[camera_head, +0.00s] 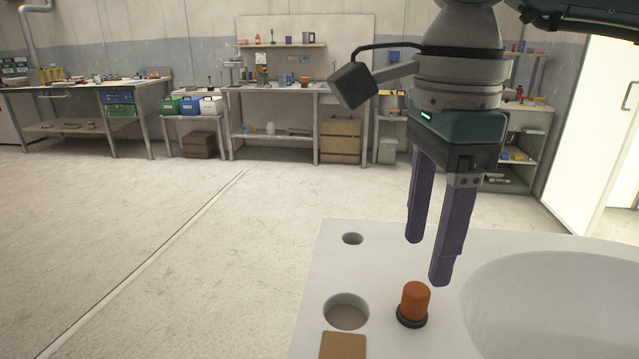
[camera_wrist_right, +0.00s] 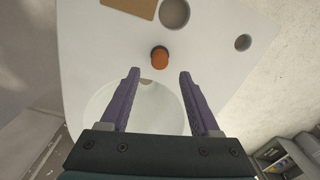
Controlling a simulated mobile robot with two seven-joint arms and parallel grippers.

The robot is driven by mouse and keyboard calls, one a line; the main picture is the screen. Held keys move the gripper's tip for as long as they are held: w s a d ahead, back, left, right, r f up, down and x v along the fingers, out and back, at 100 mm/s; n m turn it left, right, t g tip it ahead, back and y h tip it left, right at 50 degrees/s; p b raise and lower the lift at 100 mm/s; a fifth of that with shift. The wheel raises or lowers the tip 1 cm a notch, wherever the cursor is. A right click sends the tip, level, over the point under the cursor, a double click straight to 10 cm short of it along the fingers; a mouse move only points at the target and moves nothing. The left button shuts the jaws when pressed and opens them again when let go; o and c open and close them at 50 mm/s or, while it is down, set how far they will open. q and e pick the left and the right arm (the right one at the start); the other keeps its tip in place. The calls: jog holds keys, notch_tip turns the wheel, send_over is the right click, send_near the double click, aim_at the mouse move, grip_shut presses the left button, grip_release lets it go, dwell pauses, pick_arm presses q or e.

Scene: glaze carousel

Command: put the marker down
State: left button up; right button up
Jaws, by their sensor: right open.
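The marker, a short orange cylinder on a dark round base (camera_head: 413,302), stands upright on the white worktop (camera_head: 400,250). In the right wrist view the marker (camera_wrist_right: 159,57) lies just beyond the fingertips, between their lines. My right gripper (camera_head: 428,262) has purple fingers pointing down and hangs above the worktop, over and slightly behind the marker. It is open and empty (camera_wrist_right: 160,73), and its fingers look apart from the marker. My left gripper is not in view.
The worktop has a large round hole (camera_head: 346,312) left of the marker, a smaller hole (camera_head: 352,239) farther back, a brown square (camera_head: 343,346) in front and a large pale disc or recess (camera_head: 560,305) to the right. Benches with tools (camera_head: 100,88) stand far off along the wall.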

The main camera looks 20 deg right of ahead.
aim_at(418, 289)
notch_tip(418, 289, up, 5)
jog(key=shift+r, duration=0.15)
dwell(0.4)
